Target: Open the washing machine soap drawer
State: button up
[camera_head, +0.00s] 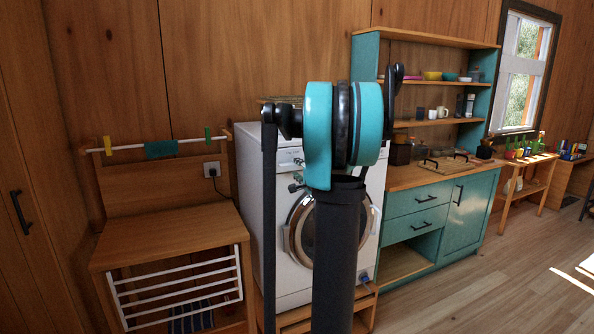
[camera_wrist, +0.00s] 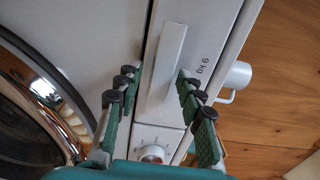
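The white washing machine (camera_head: 262,190) stands against the wall, its front partly hidden behind my arm in the head view. In the wrist view its soap drawer (camera_wrist: 168,62) is a long pale front on the control panel, beside a "9 kg" mark. The drawer looks shut, with no clear gap showing. My gripper (camera_wrist: 157,77) is open, with one green, dark-tipped finger on each side of the drawer front. I cannot tell whether either finger touches it. In the head view the gripper is mostly hidden by my arm.
A round dial (camera_wrist: 152,153) sits beside the drawer, and the round door (camera_wrist: 45,85) lies to the left in the wrist view. A white cup-like thing (camera_wrist: 236,79) is at the right. A wooden drying rack (camera_head: 170,235) and a teal cabinet (camera_head: 460,215) flank the machine.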

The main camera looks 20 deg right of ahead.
jog(key=shift+w, duration=0.1)
grip_shut()
dwell(0.4)
jog(key=s, duration=1.8)
jog(key=shift+d, duration=0.15)
jog(key=shift+f, duration=0.1)
grip_release()
jog(key=shift+d, duration=0.1)
jog(key=s, duration=1.2)
jog(key=shift+d, duration=0.2)
